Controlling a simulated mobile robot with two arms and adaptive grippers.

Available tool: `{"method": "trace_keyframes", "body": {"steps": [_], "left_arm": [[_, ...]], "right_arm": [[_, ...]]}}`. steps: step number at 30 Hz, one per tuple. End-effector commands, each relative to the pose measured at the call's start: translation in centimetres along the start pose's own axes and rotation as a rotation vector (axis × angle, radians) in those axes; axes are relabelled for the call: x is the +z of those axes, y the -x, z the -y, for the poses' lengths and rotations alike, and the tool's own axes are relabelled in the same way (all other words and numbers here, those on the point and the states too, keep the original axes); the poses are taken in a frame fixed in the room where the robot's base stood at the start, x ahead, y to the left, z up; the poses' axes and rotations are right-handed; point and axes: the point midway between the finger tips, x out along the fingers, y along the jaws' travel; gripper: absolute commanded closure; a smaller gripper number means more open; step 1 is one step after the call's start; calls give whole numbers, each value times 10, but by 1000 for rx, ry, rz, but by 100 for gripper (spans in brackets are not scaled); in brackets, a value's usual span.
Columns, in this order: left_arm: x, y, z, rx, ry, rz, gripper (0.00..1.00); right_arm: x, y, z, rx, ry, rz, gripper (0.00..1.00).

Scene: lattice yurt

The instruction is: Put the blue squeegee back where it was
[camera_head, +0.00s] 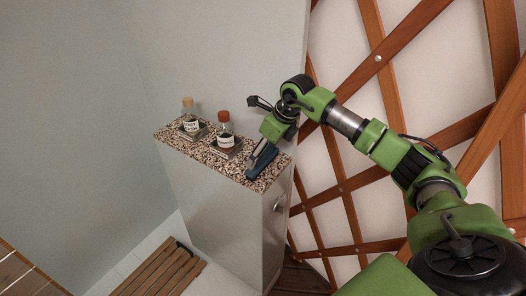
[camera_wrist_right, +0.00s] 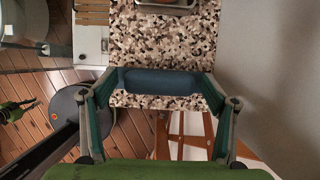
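The blue squeegee (camera_head: 262,162) is over the right end of a speckled stone top (camera_head: 188,149) and lies roughly along its short edge. My right gripper (camera_head: 268,146) is right above and behind it, partly hiding it. In the right wrist view, the squeegee's blue part (camera_wrist_right: 160,81) runs crosswise between my widely spread fingertips (camera_wrist_right: 160,76), with one finger at each end. Any gap there is too small to make out. Whether the squeegee touches the stone cannot be told.
A red-capped bottle (camera_head: 225,128) and a cork-topped bottle (camera_head: 190,111) stand on small trays left of the squeegee. The stone tops a narrow pale cabinet (camera_head: 225,215) against a wall. A wooden lattice (camera_head: 345,190) stands at right; a slatted wooden piece (camera_head: 158,272) lies below.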

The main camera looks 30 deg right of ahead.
Motion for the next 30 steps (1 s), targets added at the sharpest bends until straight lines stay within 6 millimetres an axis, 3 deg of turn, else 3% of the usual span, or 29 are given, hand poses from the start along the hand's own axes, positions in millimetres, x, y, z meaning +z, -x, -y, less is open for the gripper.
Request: {"method": "trace_keyframes", "body": {"steps": [11,24,30], "left_arm": [[0,-1,0,1,1,0,84],[2,-22,-1,0,2,0,84],[2,-24,0,0,2,0,84]], "right_arm": [[1,9,1,-2,0,3,21],[1,96,1,-3,0,4,21],[1,118,0,-1,0,2,21]]}}
